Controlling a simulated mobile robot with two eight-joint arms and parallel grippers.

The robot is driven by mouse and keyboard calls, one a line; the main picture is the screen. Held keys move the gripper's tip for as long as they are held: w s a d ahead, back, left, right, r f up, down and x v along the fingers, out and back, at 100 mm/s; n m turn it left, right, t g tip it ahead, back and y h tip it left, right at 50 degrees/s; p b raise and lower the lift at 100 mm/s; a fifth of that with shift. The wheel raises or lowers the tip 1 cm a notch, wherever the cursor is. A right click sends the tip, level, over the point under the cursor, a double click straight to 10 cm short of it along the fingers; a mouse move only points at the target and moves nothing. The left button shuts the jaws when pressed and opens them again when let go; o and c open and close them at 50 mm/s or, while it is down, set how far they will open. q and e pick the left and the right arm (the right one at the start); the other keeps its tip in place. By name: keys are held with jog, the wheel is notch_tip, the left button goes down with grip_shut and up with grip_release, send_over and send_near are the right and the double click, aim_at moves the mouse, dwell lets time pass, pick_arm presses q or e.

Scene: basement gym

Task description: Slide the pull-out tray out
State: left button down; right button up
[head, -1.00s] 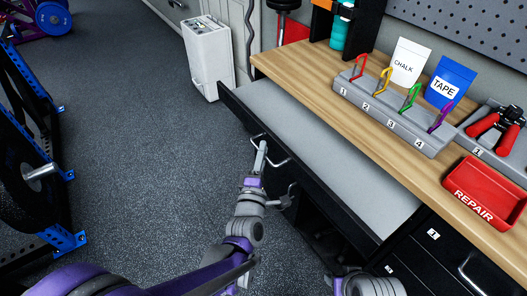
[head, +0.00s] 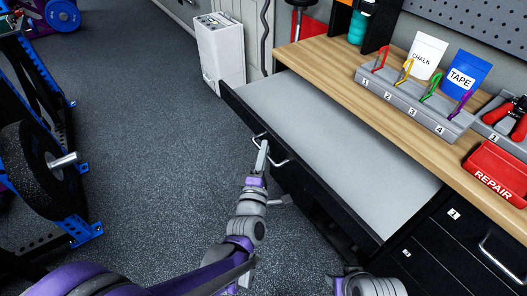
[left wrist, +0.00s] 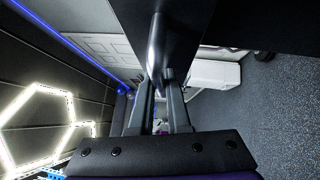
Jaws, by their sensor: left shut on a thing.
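The pull-out tray (head: 335,135) is a flat grey surface with a black front, extended well out from under the wooden workbench top. Its silver bar handle (head: 281,162) is on the black front face. My left gripper (head: 262,146) is shut on this handle. In the left wrist view, the handle (left wrist: 156,45) runs between the two fingers of my left gripper (left wrist: 160,88), beside the dark tray front. The fingers hide part of the handle in the head view. Part of my right arm shows at the bottom, but its gripper is out of frame.
The workbench (head: 345,75) holds a numbered hook rack (head: 415,108), chalk and tape pouches and a red repair bin (head: 497,170). A white box unit (head: 220,50) stands beyond the tray. A blue rack with weight plates (head: 40,175) is at left. Open floor lies between.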

pick_arm(q)
jog(key=c, duration=0.9)
grip_release()
jog(key=s, duration=0.3)
jog(key=s+a+f, duration=0.1)
jog(key=s, duration=0.6)
jog(key=shift+s+a+f, duration=0.2)
jog(key=shift+s+a, duration=0.1)
jog(key=shift+s, duration=0.05)
